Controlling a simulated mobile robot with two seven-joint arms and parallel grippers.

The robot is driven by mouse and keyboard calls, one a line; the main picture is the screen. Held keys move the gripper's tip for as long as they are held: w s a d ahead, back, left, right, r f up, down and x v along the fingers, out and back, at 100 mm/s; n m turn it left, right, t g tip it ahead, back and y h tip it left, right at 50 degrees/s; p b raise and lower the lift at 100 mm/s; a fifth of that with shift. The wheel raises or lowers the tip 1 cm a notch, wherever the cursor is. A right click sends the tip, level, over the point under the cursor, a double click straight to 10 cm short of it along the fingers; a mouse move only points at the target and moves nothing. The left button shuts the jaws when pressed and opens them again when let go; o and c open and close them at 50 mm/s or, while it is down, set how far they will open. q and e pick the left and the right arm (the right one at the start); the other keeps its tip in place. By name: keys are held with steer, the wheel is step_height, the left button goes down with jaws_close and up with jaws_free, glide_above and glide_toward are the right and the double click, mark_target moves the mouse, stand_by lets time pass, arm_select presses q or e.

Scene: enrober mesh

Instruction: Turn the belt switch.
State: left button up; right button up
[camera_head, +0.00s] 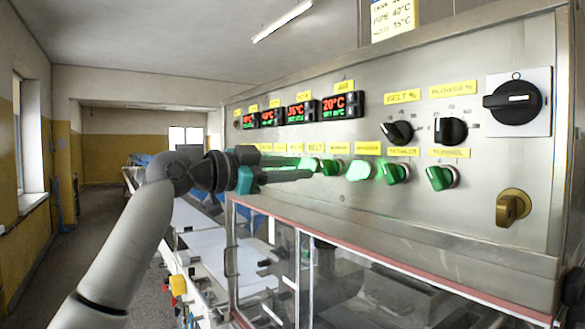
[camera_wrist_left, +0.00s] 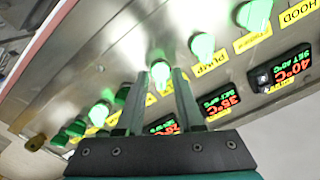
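The belt switch (camera_head: 308,163) is a small green lit knob under the yellow BELT label (camera_head: 315,143) on the steel panel. My left gripper (camera_head: 310,168) reaches it from the left and partly hides it. In the left wrist view a bright green lit knob (camera_wrist_left: 160,74), just beside the one labelled PUMP (camera_wrist_left: 202,45), stands between the two fingertips of this gripper (camera_wrist_left: 157,82). The fingers are apart, one on each side of the knob. I cannot tell whether they touch it. My right gripper is not in view.
More green switches (camera_head: 397,173) sit close by in the same row. A clear-windowed cover (camera_head: 380,285) juts out below.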

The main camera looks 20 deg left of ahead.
arm_select(q)
jaws_close()
stand_by(0.5)
steer(key=n+p, duration=0.4)
steer(key=n, duration=0.2)
steer(key=shift+p, duration=0.35)
steer(key=n+p, duration=0.4)
steer(key=n, duration=0.2)
steer(key=shift+d, duration=0.1)
steer(key=shift+p, duration=0.3)
steer(key=shift+o, duration=1)
jaws_free()
steer(key=shift+s, duration=0.1)
